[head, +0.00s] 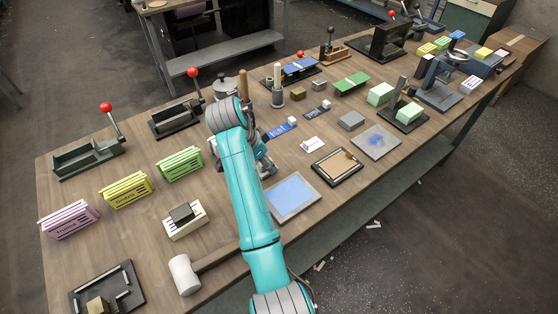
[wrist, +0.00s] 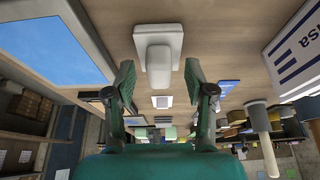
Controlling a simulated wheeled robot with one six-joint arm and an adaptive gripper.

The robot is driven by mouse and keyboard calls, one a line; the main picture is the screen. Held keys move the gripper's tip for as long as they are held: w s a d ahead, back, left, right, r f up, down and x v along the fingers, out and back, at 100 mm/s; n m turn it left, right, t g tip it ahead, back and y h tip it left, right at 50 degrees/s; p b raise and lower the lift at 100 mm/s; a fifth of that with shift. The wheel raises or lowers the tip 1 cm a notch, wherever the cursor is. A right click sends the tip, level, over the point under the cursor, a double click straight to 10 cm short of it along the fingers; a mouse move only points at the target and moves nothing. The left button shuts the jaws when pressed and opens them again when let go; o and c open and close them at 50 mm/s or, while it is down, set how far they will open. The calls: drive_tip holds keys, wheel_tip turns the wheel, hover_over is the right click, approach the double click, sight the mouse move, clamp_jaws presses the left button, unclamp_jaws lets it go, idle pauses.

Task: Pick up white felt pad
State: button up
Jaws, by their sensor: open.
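A white pad-like piece (wrist: 158,50) with a raised rounded part on a wider base lies on the table in the wrist view. It is between and just ahead of the fingertips of my gripper (wrist: 160,77). The fingers are apart, and I see nothing gripped. In the head view my gripper (head: 264,162) is low over the table behind my arm, which hides much of it. I cannot make out that white piece there. Another small white piece (head: 312,144) lies to the right of my gripper; a similar one (wrist: 162,101) shows farther off in the wrist view.
A light-blue panel (head: 292,195) lies right of my arm, and shows in the wrist view (wrist: 50,38). A printed white block (wrist: 295,50) is close on the wrist view's right. A mallet (head: 185,274) lies left.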

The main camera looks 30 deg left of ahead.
drive_tip(key=shift+f, duration=0.2)
drive_tip(key=shift+d, duration=0.1)
clamp_jaws()
drive_tip(key=shift+w+r, duration=0.1)
